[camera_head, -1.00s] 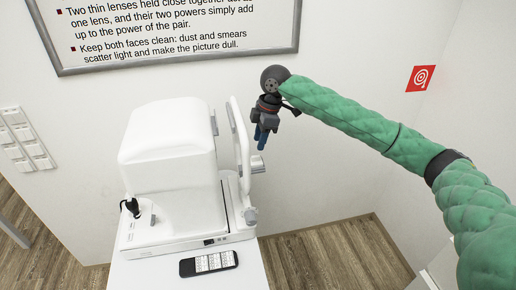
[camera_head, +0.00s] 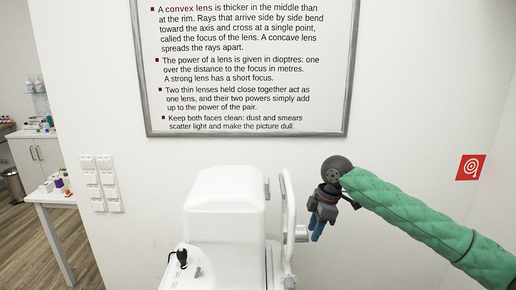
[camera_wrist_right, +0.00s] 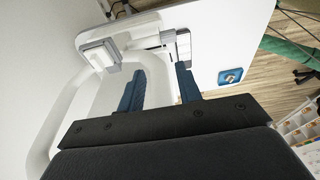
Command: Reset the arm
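My right gripper (camera_head: 318,230) has blue fingers that point down, and my green-sleeved right arm comes in from the right. In the head view it is just right of the upright white head-rest frame (camera_head: 289,215) of a white eye-test device (camera_head: 226,212); I cannot tell whether they touch. In the right wrist view the two blue fingers (camera_wrist_right: 158,90) stand apart with nothing held between them. The white frame (camera_wrist_right: 80,45) curves around behind them there. My left gripper is not in view.
A framed lens notice (camera_head: 250,65) and white switches (camera_head: 101,183) are on the wall. A red sign (camera_head: 470,167) is at the right. A side table (camera_head: 52,198) with small items stands at the left.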

